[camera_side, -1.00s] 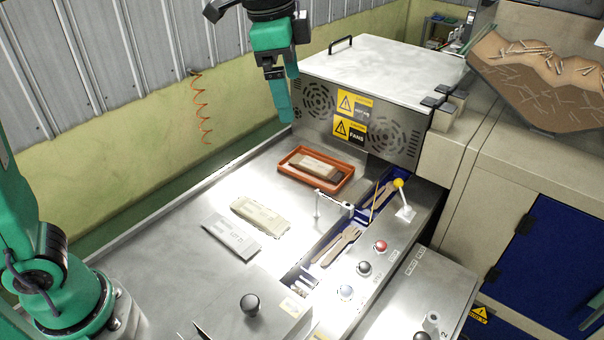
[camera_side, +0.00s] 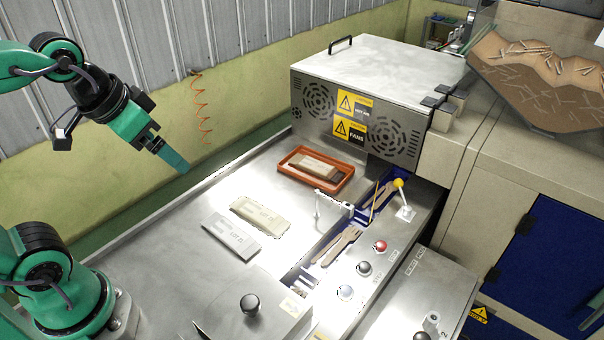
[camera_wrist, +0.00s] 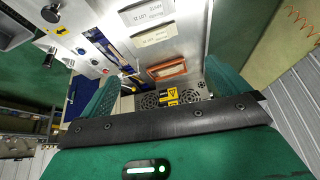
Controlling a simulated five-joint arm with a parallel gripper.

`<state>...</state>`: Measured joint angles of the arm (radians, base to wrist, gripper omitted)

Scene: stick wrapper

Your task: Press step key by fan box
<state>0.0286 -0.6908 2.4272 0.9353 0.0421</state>
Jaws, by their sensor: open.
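The fan box (camera_side: 355,100) is a silver cabinet with two round vents and yellow warning labels, at the back. My gripper (camera_side: 172,158) is open and empty, raised at the left, well away from the keys. In the wrist view its two green fingers stand apart (camera_wrist: 165,92).
An orange tray (camera_side: 284,167) holding wrapped sticks sits before the fan box. Two flat packets (camera_side: 260,215) lie on the steel table. A yellow-knobbed lever (camera_side: 399,184) and a blue channel with wooden cutlery (camera_side: 340,245) border the keys. A black knob (camera_side: 250,304) stands in front.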

